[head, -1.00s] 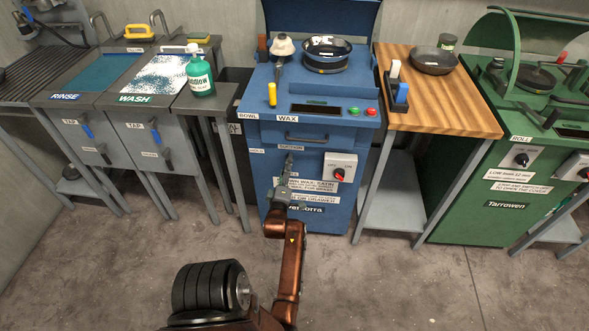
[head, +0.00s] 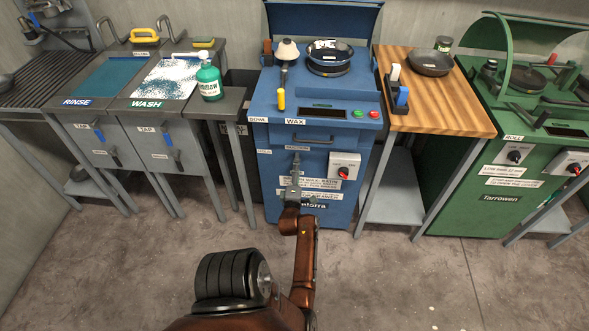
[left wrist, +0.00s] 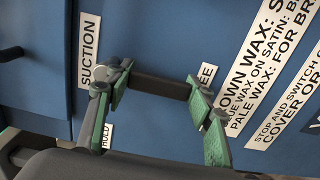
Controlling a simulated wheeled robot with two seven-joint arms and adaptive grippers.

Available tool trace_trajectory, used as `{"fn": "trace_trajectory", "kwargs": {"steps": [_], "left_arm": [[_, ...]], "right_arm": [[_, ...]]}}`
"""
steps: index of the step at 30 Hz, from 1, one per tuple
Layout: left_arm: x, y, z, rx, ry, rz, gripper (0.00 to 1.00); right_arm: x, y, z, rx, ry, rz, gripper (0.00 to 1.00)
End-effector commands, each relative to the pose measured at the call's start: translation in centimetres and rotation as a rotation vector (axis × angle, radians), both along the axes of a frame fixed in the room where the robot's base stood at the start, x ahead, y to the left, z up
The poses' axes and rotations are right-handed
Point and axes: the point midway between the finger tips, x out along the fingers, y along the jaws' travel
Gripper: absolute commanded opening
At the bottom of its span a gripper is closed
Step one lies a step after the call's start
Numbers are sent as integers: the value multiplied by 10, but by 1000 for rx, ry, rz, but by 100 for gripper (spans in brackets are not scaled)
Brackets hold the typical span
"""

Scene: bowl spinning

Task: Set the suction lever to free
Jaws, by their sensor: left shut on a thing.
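The blue wax machine (head: 270,180) stands ahead with a "SUCTION" label on its front, which also shows in the left wrist view (left wrist: 90,50). Below that label, the dark bar of the suction lever (left wrist: 160,87) lies between my left gripper's green-padded fingertips. My left gripper (left wrist: 158,88) is shut on the lever, a fingertip at each end of the bar. The bar points toward the partly covered "FREE" label (left wrist: 207,73). In the head view my left gripper (head: 294,185) hides much of the lever. My right gripper is not in view.
A switch box with a red knob (head: 343,171) sits right of the lever. A drawer handle (head: 305,139) is above it. Rinse and wash sinks stand left, a wooden table (head: 440,105) and green machine (head: 455,180) right. The floor in front is clear.

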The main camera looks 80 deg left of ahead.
Motion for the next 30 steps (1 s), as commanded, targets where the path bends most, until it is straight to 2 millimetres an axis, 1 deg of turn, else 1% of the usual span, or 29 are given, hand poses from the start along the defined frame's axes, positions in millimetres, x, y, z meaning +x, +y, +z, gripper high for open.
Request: {"fn": "trace_trajectory", "kwargs": {"steps": [1, 6, 15, 16, 24, 30], "left_arm": [[-3, 2, 2, 1, -8, 5, 5], [-3, 2, 2, -1, -15, 5, 5], [-2, 2, 2, -1, -17, 5, 5], [-2, 2, 2, -1, -17, 4, 50], [0, 0, 1, -2, -14, 1, 67], [0, 1, 1, -2, -13, 1, 67]], "right_arm": [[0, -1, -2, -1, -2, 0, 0], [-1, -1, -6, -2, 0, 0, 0], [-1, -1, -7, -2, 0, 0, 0], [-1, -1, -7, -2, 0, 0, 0], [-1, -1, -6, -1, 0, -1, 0], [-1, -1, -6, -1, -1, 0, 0]]}}
